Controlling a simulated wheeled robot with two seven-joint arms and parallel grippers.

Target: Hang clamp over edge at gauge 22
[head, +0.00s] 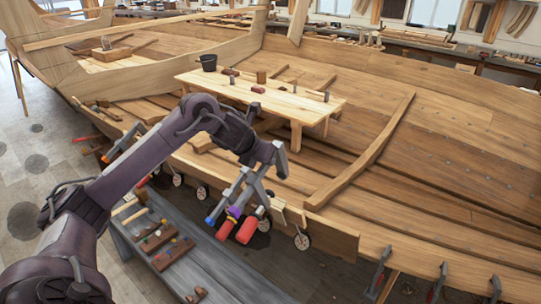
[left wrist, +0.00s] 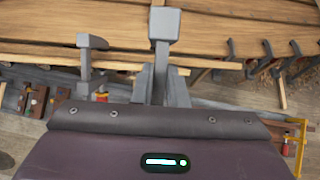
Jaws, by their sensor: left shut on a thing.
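My left gripper (head: 256,172) comes in from the left and is at the hull's near edge, shut on a grey clamp (head: 241,186). In the left wrist view the clamp (left wrist: 164,28) stands up from between the fingers (left wrist: 160,86), with its head over the plank edge (left wrist: 220,62). I cannot tell whether it touches the plank. Blue, purple and red handle parts crowd below the gripper in the head view; which belong to the held clamp is unclear. My right gripper is not in view.
Another grey clamp (left wrist: 91,58) sits on the edge left of the held one. More clamps (head: 437,283) line the edge at the lower right. A grey bench (head: 215,270) with tools stands below the edge. A wooden table (head: 285,103) stands inside the hull.

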